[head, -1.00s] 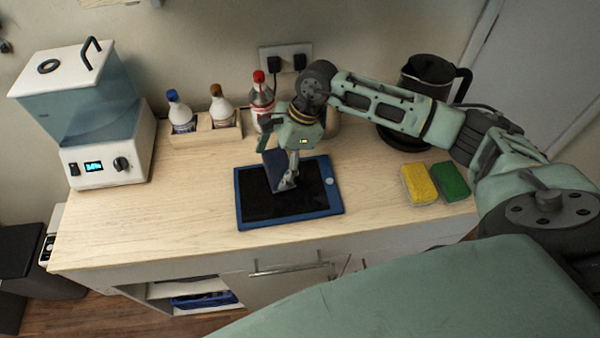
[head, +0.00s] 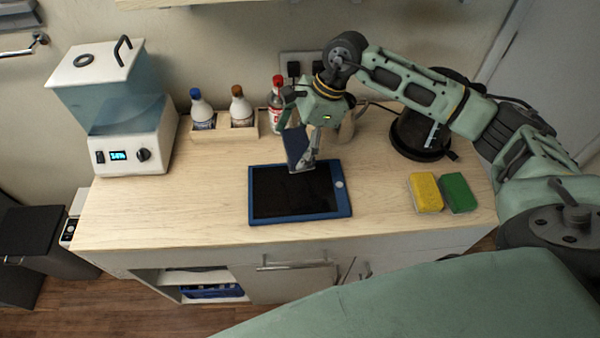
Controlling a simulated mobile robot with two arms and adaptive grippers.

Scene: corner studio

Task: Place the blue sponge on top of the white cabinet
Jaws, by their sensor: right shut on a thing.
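My right gripper (head: 304,166) is shut on a dark blue block, which looks like the blue sponge (head: 296,146). It holds the sponge on edge above the back edge of a blue-framed tablet (head: 262,205). The gripper partly hides the sponge. A low cabinet with a pale door (head: 292,283) stands under the wooden top. I cannot tell whether this is the white cabinet. My left gripper is not in view.
A yellow sponge (head: 425,193) and a green sponge (head: 458,193) lie to the right. A dark kettle (head: 418,130) and a bottle rack (head: 222,133) stand behind. A blue-tank machine (head: 130,150) is at left. The wooden top (head: 180,215) is clear at front left.

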